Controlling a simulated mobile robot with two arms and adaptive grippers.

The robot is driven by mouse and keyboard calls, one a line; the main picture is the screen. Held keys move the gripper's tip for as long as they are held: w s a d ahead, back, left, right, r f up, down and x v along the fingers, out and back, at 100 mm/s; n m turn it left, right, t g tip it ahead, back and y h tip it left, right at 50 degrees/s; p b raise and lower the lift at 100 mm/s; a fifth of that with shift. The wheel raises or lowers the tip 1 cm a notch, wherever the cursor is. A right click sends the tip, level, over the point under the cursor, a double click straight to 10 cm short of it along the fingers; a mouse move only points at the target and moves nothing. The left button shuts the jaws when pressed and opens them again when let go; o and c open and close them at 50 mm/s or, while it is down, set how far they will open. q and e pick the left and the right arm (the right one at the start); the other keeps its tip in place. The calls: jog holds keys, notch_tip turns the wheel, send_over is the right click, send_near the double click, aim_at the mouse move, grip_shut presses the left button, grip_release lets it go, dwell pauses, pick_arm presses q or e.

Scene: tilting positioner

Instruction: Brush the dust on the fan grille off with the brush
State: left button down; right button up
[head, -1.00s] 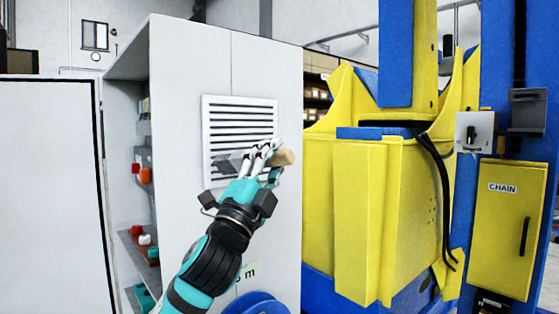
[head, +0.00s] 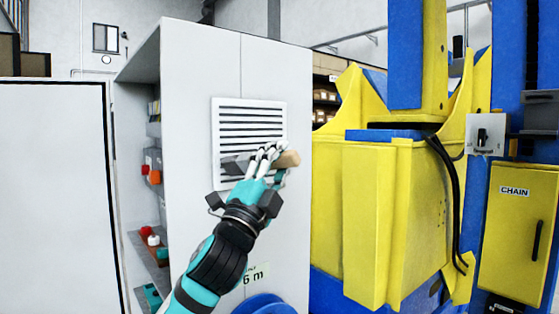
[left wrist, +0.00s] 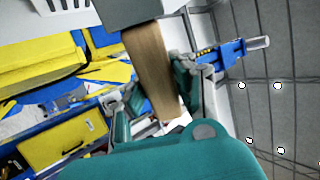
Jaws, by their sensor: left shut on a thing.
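The fan grille (head: 250,111) is a white slatted panel on the side of a pale cabinet in the head view. A corner of it shows at the top left of the left wrist view (left wrist: 62,4). My left gripper (head: 270,162) is in front of the grille's lower right part, shut on the brush. The brush's wooden handle (head: 287,159) sticks out to the right of the fingers. In the left wrist view the handle (left wrist: 151,65) runs up to a grey brush head (left wrist: 130,10). A grey patch left of the fingers covers some lower slats; I cannot tell brush head from dust there. Contact is unclear.
The cabinet (head: 205,75) has open shelves on its left side with red and white items. A large yellow and blue machine (head: 380,210) stands close on the right. A blue round object (head: 262,304) is below the grille. A white panel (head: 55,190) stands at left.

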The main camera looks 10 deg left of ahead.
pick_arm(q)
jog(key=shift+w+a, duration=0.65)
jog(key=shift+a, duration=0.15)
jog(key=shift+d, duration=0.1)
